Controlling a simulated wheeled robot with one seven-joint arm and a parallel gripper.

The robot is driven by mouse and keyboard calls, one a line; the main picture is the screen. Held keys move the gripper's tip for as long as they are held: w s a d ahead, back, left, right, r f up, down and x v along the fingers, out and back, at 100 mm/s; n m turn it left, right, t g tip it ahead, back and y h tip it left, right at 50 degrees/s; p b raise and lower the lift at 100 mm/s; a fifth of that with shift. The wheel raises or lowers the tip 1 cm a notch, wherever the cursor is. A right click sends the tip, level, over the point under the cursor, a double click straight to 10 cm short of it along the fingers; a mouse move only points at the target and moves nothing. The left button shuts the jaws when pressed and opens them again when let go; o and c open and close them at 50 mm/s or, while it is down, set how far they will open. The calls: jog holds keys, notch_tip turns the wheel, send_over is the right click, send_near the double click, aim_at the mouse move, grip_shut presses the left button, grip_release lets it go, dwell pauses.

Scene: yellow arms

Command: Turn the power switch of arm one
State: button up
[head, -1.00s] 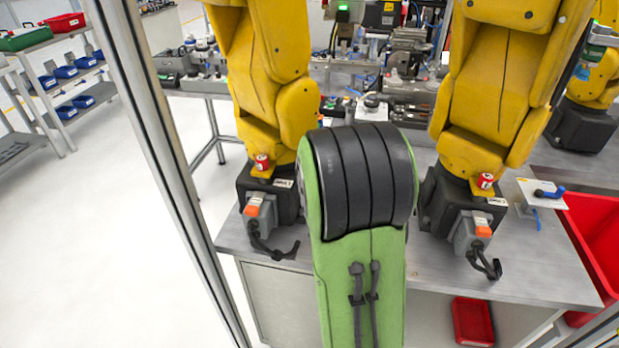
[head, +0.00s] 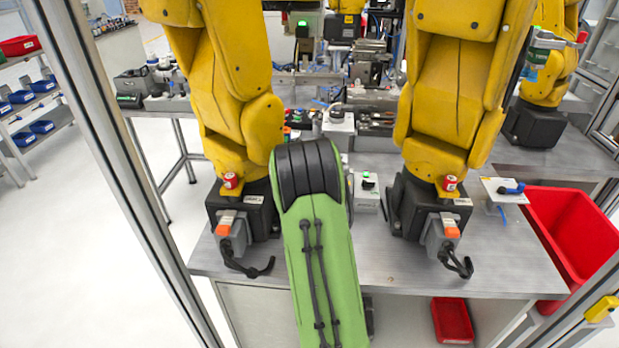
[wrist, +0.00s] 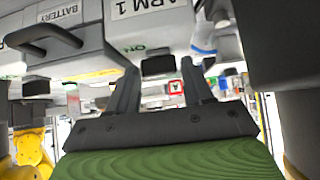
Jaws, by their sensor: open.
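In the wrist view a pale box carries the label "ARM 1" (wrist: 140,6), with a dark switch (wrist: 158,65) below the label and a green mark, apparently "ON", beside it. My gripper (wrist: 158,78) is open and empty. Its two dark fingers stand on either side of the dark switch in the picture; I cannot tell whether they touch it. In the head view my green and black arm link hides my gripper.
A box labelled "BATTERY" with a black handle (wrist: 45,36) is left of the switch. Two yellow arms (head: 228,100) (head: 455,90) stand on the metal table (head: 400,265) on both sides of my link. A red bin (head: 570,235) is at the right.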

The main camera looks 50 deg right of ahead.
jog(key=c, duration=0.8)
jog(key=n, duration=0.1)
jog(key=n+t+y+b, duration=0.1)
jog(key=n+t+y, duration=0.1)
jog(key=shift+s+d+n, duration=0.2)
jog(key=shift+d+n, duration=0.05)
jog(key=shift+n, duration=0.05)
jog(key=n+y, duration=0.2)
jog(key=shift+d+n+t, duration=0.15)
jog(key=shift+n+t, duration=0.15)
jog(key=shift+t, duration=0.1)
jog(key=n+y+p, duration=0.2)
jog(key=n+p, duration=0.1)
jog(key=shift+d+r+n+t+y, duration=0.2)
jog(key=shift+n+t+y, duration=0.1)
jog(key=shift+y, duration=0.1)
jog(key=n+y+p, duration=0.2)
jog(key=n+p, duration=0.1)
jog(key=p, duration=0.2)
jog(key=shift+d+n+y, duration=0.1)
jog(key=shift+n+y, duration=0.2)
jog(key=shift+w+f+n+g+y+p, duration=0.1)
jog(key=shift+n+g+y+p, duration=0.2)
jog(key=shift+n+y+p, duration=0.3)
jog(key=shift+w+f+n+g+y+p, duration=0.1)
jog(key=shift+n+g+y+p, duration=0.25)
jog(key=shift+n, duration=0.35)
jog(key=shift+n+y, duration=0.25)
jog(key=shift+n, duration=0.05)
